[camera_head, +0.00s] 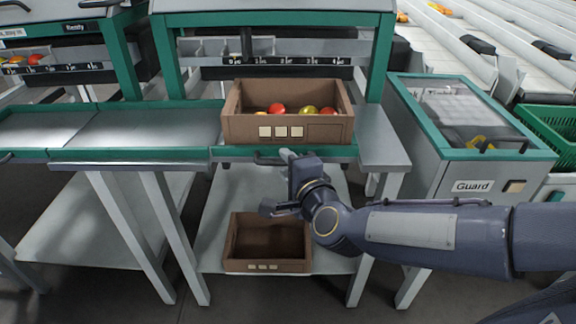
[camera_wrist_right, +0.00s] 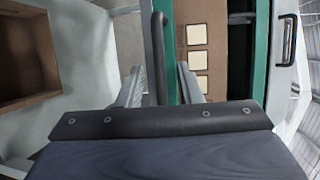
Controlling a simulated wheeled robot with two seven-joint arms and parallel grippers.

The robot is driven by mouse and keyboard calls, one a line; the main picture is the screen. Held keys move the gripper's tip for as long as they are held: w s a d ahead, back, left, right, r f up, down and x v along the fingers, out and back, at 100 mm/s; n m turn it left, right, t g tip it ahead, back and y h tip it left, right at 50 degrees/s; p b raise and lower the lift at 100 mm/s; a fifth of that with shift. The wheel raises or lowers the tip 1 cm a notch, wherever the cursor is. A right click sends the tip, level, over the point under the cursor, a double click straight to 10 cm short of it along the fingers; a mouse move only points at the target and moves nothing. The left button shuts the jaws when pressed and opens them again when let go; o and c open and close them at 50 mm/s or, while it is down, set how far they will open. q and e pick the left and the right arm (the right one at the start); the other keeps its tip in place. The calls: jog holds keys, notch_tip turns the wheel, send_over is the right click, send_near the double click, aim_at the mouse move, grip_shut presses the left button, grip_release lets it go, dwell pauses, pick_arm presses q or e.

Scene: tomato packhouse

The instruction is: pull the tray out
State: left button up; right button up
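The tray (camera_head: 335,151) is a shallow teal-edged shelf at the middle of the bench, under a brown box. Its dark bar handle (camera_head: 268,158) is on the front edge; the handle also shows upright in the right wrist view (camera_wrist_right: 158,50). My right gripper (camera_head: 287,156) is at the right part of the handle, its fingers pointing at the tray front. In the right wrist view its two grey fingers (camera_wrist_right: 160,88) are apart, with the handle bar between them. I cannot tell whether either finger touches the bar. My left gripper is not in view.
The brown box (camera_head: 240,128) on the tray holds several tomatoes. An empty brown box (camera_head: 268,266) stands on the lower shelf, below my right gripper. A guard cabinet (camera_head: 473,186) is at the right. Slanted bench legs (camera_head: 172,230) stand at the left.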

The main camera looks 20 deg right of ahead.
jog(key=a+p+v, duration=0.1)
jog(key=p+v, duration=0.1)
jog(key=v, duration=0.5)
jog(key=shift+s+d+p, duration=0.3)
jog(key=shift+s+d, duration=0.15)
jog(key=shift+d, duration=0.05)
